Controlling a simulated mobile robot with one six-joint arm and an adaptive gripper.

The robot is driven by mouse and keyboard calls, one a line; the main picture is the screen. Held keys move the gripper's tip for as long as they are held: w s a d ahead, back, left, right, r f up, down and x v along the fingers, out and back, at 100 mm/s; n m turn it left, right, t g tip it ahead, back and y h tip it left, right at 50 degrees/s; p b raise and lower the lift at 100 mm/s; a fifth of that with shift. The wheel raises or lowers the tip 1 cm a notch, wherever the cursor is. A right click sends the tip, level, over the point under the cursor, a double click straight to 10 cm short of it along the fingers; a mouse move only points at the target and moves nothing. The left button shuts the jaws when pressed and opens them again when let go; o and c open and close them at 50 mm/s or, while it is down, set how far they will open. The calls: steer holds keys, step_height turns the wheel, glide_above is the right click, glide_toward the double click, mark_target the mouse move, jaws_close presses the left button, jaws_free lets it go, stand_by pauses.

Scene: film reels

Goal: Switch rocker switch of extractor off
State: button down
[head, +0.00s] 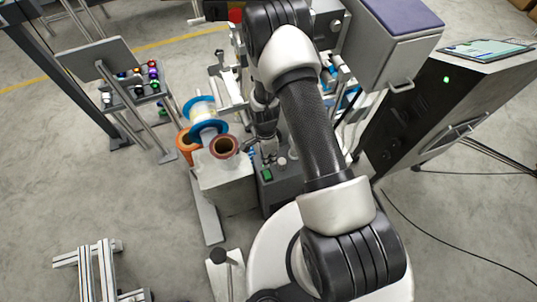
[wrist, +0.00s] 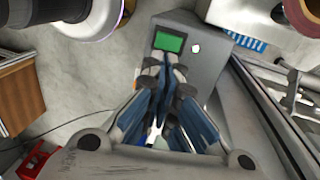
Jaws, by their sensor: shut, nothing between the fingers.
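In the wrist view a green rocker switch (wrist: 170,42) in a dark frame sits on the top of a grey box (wrist: 205,70), which appears to be the extractor. A small pale, greenish round lamp (wrist: 196,48) is beside it. My gripper (wrist: 166,62) is shut and empty, its tips just below the switch in the picture; I cannot tell whether they touch it. In the head view the green switch (head: 267,175) shows on the dark grey box (head: 275,194), with my gripper (head: 268,152) close above it. Which side of the rocker is pressed is unclear.
Film reels (head: 208,118) and a pale bin (head: 227,180) stand left of the box. A dark cabinet (head: 425,105) with a green light is at the right. A small rack with colored items (head: 135,85) stands far left.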

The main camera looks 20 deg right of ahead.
mark_target(269, 173)
steer(key=f, duration=0.2)
steer(key=s+f+b, duration=0.1)
steer(key=f, duration=0.5)
steer(key=shift+s, duration=0.2)
steer(key=shift+s+f+b, duration=0.25)
steer(key=shift+f+b, duration=0.2)
steer(key=shift+b, duration=0.35)
steer(key=shift+r, duration=0.15)
steer(key=shift+w, duration=0.1)
steer(key=shift+w+b, duration=0.35)
steer(key=shift+w, duration=0.45)
steer(key=shift+r, duration=0.1)
steer(key=shift+r, duration=0.1)
